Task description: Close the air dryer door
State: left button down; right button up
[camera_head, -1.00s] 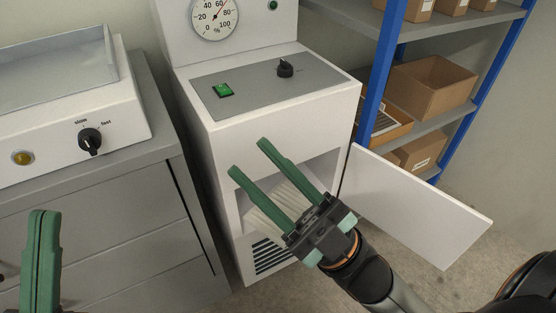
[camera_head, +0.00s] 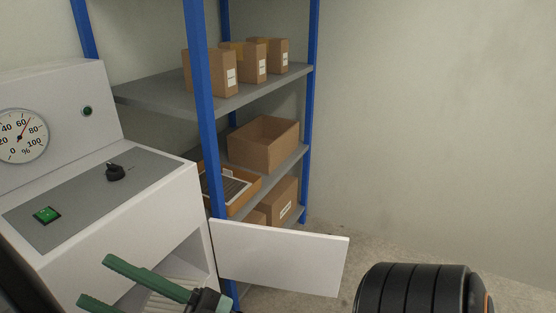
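The air dryer is a white cabinet (camera_head: 150,228) at the left, with a gauge, a green switch and a black knob on top. Its white door (camera_head: 280,259) stands open, swung out to the right from the right edge of the front opening. Inside the opening, pale ribbed contents show partly. My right gripper (camera_head: 92,281) is in front of the opening at the bottom of the view, its two green fingers apart with nothing between them. It is left of the door and not touching it. My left gripper is out of view.
A blue-post shelf rack (camera_head: 204,110) stands behind the door, holding several cardboard boxes. An open carton (camera_head: 263,145) sits on its middle shelf. Bare floor and a plain wall (camera_head: 430,130) lie to the right. Part of my own dark arm shows at the lower right.

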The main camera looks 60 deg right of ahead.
aim_at(313, 263)
jog(key=k+j+u, duration=0.2)
jog(key=k, duration=0.4)
jog(key=l+u, duration=0.2)
jog(key=u, duration=0.3)
jog(key=l+u, duration=0.15)
jog(key=u, duration=0.3)
jog(key=k+l, duration=0.15)
jog(key=l, duration=0.25)
jog(key=k+l, duration=0.1)
jog(key=l, duration=0.35)
jog(key=k+l, duration=0.15)
jog(key=l, duration=0.25)
jog(key=k+l, duration=0.15)
jog(key=l, duration=0.25)
jog(key=k+l, duration=0.15)
jog(key=l, duration=0.3)
jog(key=k+l, duration=0.1)
jog(key=l, duration=0.3)
jog(key=k+l, duration=0.15)
jog(key=l, duration=0.25)
jog(key=k+l, duration=0.15)
jog(key=l, duration=0.25)
jog(key=k+l, duration=0.1)
jog(key=k, duration=0.3)
jog(key=u, duration=0.3)
jog(key=k+l, duration=0.05)
